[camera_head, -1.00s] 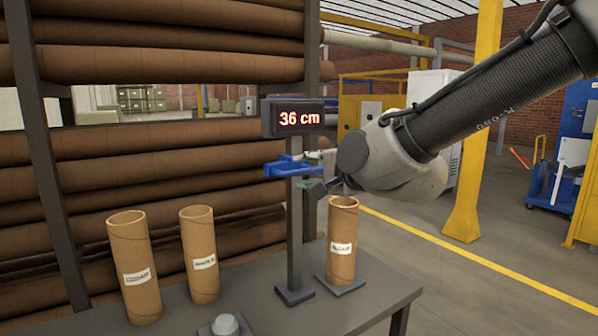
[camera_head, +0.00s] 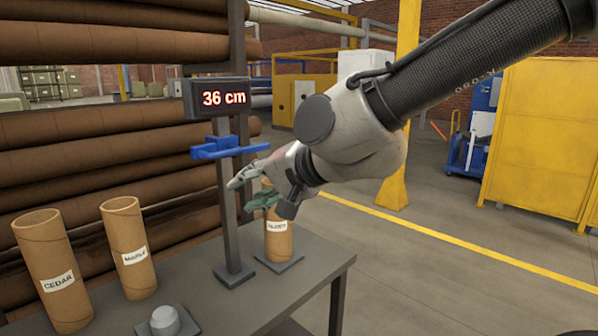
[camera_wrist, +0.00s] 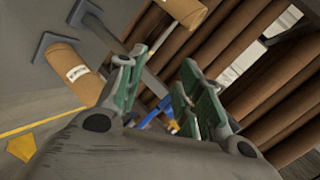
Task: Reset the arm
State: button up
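My gripper (camera_head: 252,192) is at the end of my arm, in front of the measuring post and partly in front of a cardboard tube (camera_head: 278,243). In the wrist view, its green-padded fingers (camera_wrist: 166,90) are apart with nothing held between them. The labelled tube stands upright on a small plate (camera_head: 279,264) beside the post (camera_head: 227,190); its top is partly hidden by my gripper. It also shows in the wrist view (camera_wrist: 72,72). A blue slider (camera_head: 222,149) is on the post, behind and above the fingers. The display (camera_head: 217,98) reads 36 cm.
Two upright tubes, CEDAR (camera_head: 52,270) and MAPLE (camera_head: 128,248), stand at the left of the grey table (camera_head: 300,290). A grey knob (camera_head: 164,321) is at the front. Long brown rolls (camera_head: 90,160) fill the rack behind. Open floor lies to the right.

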jog(key=s+d+f+n+g+h, duration=0.1)
jog(key=d+f+n+h, duration=0.15)
jog(key=d, duration=0.65)
jog(key=s+d+f+n+g+h, duration=0.2)
jog(key=d+n, duration=0.1)
jog(key=d, duration=0.5)
jog(key=s+d+f+n+g+h, duration=0.1)
jog(key=d+f+n+h, duration=0.15)
jog(key=d, duration=0.65)
jog(key=s+d+r+m+h, duration=0.1)
jog(key=s+d+m, duration=0.1)
jog(key=d, duration=0.9)
jog(key=s+d+r+m+t+h, duration=0.1)
jog(key=s+d+m+h, duration=0.1)
jog(key=d, duration=0.9)
jog(key=s+m, duration=0.1)
jog(key=s, duration=0.1)
jog(key=shift+s+r+m+t+h, duration=0.3)
